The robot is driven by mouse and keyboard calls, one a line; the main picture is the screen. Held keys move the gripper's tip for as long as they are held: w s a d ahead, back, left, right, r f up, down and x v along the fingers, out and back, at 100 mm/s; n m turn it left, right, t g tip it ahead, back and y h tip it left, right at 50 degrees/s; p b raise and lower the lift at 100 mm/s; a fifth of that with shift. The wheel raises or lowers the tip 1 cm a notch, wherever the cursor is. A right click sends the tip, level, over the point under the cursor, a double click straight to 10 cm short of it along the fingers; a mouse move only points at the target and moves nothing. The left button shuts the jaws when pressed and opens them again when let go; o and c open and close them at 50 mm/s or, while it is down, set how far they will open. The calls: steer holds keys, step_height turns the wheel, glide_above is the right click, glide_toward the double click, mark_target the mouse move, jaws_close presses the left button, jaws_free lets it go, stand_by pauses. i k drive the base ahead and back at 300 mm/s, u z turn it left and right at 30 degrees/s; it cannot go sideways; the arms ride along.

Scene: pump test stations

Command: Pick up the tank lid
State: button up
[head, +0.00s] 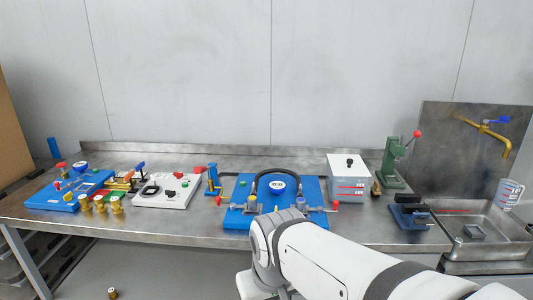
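A white-grey tank (348,190) with red level marks on its front stands on the right half of the metal bench. My arm reaches in from the lower right, in front of the bench. My gripper is at the lower edge near its wrist, left of and nearer than the tank. Its fingers are hidden or cut off, so its opening does not show. The lid is apart from my arm.
A blue pump station (238,217) with a gauge and black hose stands left of the tank. A green lever press (391,165) stands close on its right, with a blue vise (410,217) in front. A sink (490,240) is at far right. Other stations fill the left.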

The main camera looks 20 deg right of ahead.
mark_target(341, 165)
steer(key=z, duration=0.25)
steer(key=i, duration=1.15)
steer(key=z, duration=0.9)
steer(key=k, duration=0.7)
steer(key=z, duration=0.2)
steer(key=i, duration=0.8)
steer(key=u, duration=0.15)
